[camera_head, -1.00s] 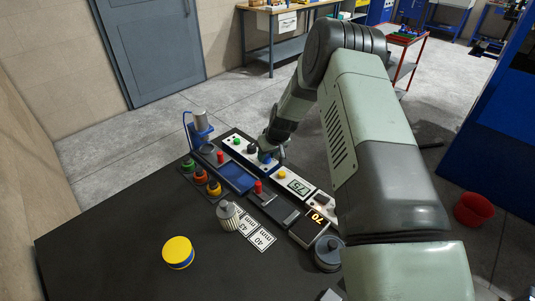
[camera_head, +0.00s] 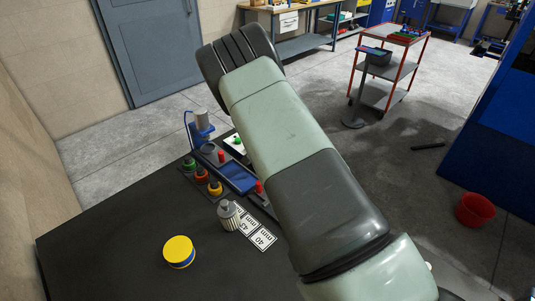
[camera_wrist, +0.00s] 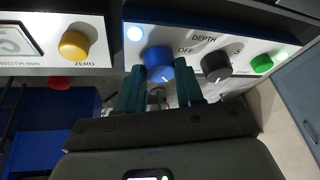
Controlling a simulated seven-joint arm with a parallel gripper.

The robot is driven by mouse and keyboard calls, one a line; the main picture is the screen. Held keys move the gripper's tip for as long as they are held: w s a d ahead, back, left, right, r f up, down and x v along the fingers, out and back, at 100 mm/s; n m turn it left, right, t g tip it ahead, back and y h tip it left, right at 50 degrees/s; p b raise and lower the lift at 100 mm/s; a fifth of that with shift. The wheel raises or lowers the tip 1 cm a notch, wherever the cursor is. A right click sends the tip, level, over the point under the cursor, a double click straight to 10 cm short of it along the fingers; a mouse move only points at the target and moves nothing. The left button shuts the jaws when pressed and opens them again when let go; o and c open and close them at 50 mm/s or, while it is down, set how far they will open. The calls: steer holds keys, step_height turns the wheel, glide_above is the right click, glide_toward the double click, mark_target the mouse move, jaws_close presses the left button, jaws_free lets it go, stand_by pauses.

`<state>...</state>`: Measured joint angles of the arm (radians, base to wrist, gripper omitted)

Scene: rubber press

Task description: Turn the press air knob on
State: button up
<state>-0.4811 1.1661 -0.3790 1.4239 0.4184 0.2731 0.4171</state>
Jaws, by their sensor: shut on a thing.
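In the wrist view a blue knob (camera_wrist: 157,55) sits on a white panel (camera_wrist: 190,37), with the word OFF printed to its right. A pale mark shows on the knob's face. My gripper (camera_wrist: 160,75) has one dark teal finger on each side of the knob and is shut on it. A pale round lamp (camera_wrist: 135,33) at the panel's corner looks lit. A dark grey knob (camera_wrist: 216,66) under the word DEPTH and a green button (camera_wrist: 262,63) are on the same panel. In the head view my arm hides the gripper and the blue knob.
A panel with a yellow ZERO button (camera_wrist: 74,44) is at the left in the wrist view. In the head view a grey knurled piece (camera_head: 228,215), printed cards (camera_head: 263,239) and a yellow-topped round tin (camera_head: 179,252) are on the dark table (camera_head: 110,240).

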steer(key=shift+a+m+h, duration=0.15)
steer(key=shift+m+h, duration=0.15)
steer(key=shift+m, duration=0.6)
steer(key=o, duration=1)
steer(key=shift+o, duration=0.2)
steer(key=v, duration=1)
steer(key=shift+r, duration=0.35)
